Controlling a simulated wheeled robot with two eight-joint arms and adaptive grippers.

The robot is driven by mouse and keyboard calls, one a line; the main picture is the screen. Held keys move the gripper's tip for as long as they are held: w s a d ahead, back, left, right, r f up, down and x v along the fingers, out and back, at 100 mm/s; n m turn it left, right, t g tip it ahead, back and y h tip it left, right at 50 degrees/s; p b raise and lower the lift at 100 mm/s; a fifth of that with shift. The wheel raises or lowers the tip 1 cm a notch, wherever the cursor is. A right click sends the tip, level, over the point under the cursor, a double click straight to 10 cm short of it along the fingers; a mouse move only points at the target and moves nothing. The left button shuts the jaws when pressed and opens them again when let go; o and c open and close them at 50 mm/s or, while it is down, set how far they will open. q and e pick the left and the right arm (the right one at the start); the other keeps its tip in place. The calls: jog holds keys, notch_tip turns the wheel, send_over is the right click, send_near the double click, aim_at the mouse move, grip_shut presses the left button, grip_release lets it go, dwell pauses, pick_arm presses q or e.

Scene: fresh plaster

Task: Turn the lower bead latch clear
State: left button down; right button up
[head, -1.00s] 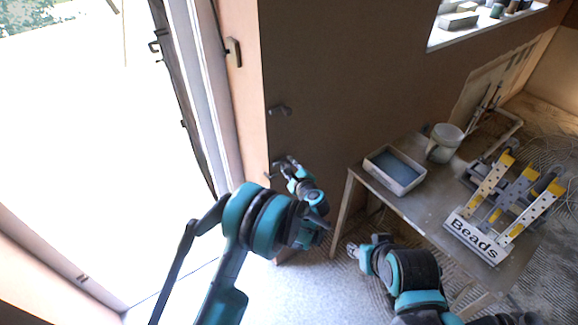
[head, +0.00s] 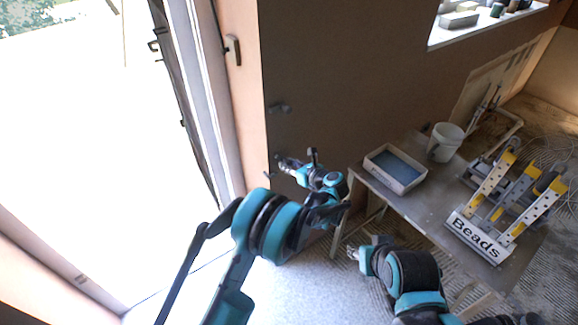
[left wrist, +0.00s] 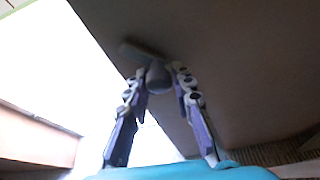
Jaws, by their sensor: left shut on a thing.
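The lower bead latch (head: 269,174) is a small grey handle on the brown wall face beside the bright doorway, partly hidden by my gripper in the head view. In the left wrist view the latch (left wrist: 157,76) shows as a grey stem with a bar pointing to the upper left. My left gripper (head: 281,160) is shut on it, with a fingertip at each side of the stem in the left wrist view (left wrist: 160,72).
A table (head: 420,205) at the right bears a tray (head: 396,168) with a blue-grey inside, a white bucket (head: 445,142) and a rack marked "Beads" (head: 476,240). The open doorway is at the left. A window sill (head: 470,35) with small items is upper right.

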pick_arm(q)
jog(key=m+g+y+b, duration=0.1)
jog(key=m, duration=0.2)
jog(key=shift+f+y, duration=0.1)
jog(key=shift+y, duration=0.3)
jog(key=shift+a+m+g+y+b, duration=0.1)
jog(key=shift+m+g+y+b, duration=0.2)
jog(key=shift+m+y+b, duration=0.7)
jog(key=shift+m+p, duration=0.5)
jog(key=c, duration=1.3)
grip_release()
jog(key=v, duration=1.2)
jog(key=shift+r, duration=0.2)
